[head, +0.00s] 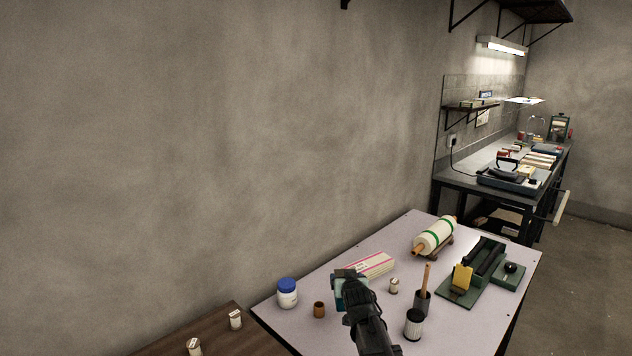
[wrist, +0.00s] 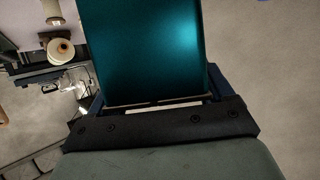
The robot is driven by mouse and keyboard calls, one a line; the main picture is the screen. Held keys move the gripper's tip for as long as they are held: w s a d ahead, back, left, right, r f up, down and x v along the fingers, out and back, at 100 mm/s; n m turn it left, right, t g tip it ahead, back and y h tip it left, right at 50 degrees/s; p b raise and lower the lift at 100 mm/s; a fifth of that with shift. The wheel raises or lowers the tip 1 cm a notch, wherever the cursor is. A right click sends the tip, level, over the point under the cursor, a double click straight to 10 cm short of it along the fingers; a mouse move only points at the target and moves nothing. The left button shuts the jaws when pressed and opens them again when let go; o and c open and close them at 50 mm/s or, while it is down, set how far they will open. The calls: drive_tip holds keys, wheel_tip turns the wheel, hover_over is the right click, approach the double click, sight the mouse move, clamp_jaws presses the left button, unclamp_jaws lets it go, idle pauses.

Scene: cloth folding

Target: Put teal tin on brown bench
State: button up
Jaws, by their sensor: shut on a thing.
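My gripper (head: 350,280) is shut on the teal tin (head: 343,298). In the head view the arm hides much of the tin, and it appears over the pale table; I cannot tell its height exactly. In the wrist view the teal tin (wrist: 147,45) fills the upper middle, between the fingers of my gripper (wrist: 155,100). The brown bench (head: 198,330) is at the bottom left of the head view, left of the pale table, and only part of it shows.
Two small pale containers (head: 235,320) stand on the brown bench. The pale table (head: 385,240) holds a blue-lidded white jar (head: 287,293), a small brown pot (head: 319,310), a pink-striped box (head: 370,264), a roll (head: 435,235) and a green device (head: 483,265). A wall runs behind.

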drive_tip(key=r, duration=0.3)
drive_tip(key=s+r, duration=0.1)
drive_tip(key=r, duration=0.5)
drive_tip(key=shift+s+d+r, duration=0.1)
drive_tip(key=shift+s+d, duration=0.2)
drive_tip(key=shift+d, duration=0.05)
drive_tip(key=d+r, duration=0.6)
drive_tip(key=r, duration=0.2)
drive_tip(key=w+d+f+m+h, duration=0.3)
drive_tip(key=w+d+f, duration=0.95)
drive_tip(key=f, duration=0.35)
drive_tip(key=shift+w+d+m+g+h, duration=2)
drive_tip(key=shift+w+d+m+h, duration=1.5)
drive_tip(key=shift+d, duration=1.05)
drive_tip(key=shift+s+f, duration=0.15)
drive_tip(key=shift+f, duration=2.35)
drive_tip(key=shift+s+f, duration=0.1)
drive_tip(key=shift+f, duration=2.35)
